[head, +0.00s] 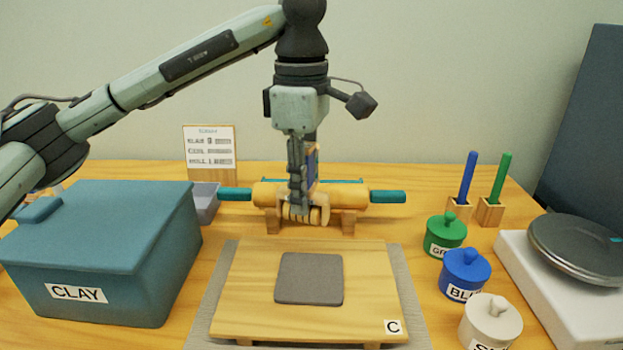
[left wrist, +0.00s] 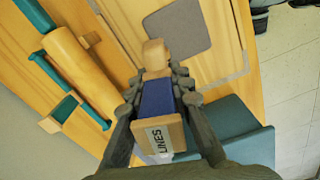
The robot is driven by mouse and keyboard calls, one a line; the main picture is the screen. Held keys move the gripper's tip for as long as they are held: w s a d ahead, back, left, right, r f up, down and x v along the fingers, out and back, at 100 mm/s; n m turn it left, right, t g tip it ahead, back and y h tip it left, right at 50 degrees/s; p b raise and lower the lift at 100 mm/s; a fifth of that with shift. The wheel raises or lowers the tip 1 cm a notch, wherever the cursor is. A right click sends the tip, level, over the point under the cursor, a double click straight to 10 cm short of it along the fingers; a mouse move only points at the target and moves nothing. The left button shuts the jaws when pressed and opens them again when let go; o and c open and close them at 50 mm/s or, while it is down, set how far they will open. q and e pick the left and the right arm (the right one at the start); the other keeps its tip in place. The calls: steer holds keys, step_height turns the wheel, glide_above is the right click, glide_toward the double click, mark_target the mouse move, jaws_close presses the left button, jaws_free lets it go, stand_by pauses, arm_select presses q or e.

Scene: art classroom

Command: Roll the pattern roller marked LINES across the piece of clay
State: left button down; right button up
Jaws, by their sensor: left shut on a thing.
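The grey square piece of clay (head: 309,279) lies flat on a wooden board (head: 240,300) marked C. My left gripper (head: 305,200) is shut on the pattern roller, whose LINES label (left wrist: 158,141) and blue handle part (left wrist: 157,98) show in the left wrist view. The roller's ribbed wooden end (head: 318,214) hangs below the fingers in the head view, behind the board's far edge and apart from the clay. The clay also shows in the left wrist view (left wrist: 178,27). My right gripper is not in view.
A rolling pin (head: 265,194) with teal handles rests on a wooden stand behind the board. A teal CLAY box (head: 110,250) stands left. Green (head: 445,233), blue (head: 466,272) and white (head: 490,320) jars stand right, near a white wheel base (head: 545,290).

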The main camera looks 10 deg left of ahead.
mark_target(312, 223)
arm_select(q)
steer(key=n, duration=0.1)
steer(key=d+n, duration=0.1)
steer(key=shift+w+d+r+n, duration=0.1)
steer(key=shift+w+r+n, duration=0.05)
steer(key=shift+r+n, duration=0.2)
steer(key=shift+f, duration=0.25)
step_height(312, 223, down, 4)
steer(key=shift+f+b, duration=0.15)
steer(key=shift+b, duration=1.05)
steer(key=shift+f+b, duration=0.45)
steer(key=shift+f, duration=0.5)
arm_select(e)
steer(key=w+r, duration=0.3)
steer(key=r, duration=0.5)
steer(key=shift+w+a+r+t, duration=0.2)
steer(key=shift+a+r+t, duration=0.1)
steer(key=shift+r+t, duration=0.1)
arm_select(q)
steer(key=shift+f+b, duration=0.55)
steer(key=shift+f, duration=0.05)
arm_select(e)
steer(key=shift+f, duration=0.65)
arm_select(q)
steer(key=shift+w, duration=0.2)
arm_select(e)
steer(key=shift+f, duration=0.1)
arm_select(q)
steer(key=shift+s, duration=0.1)
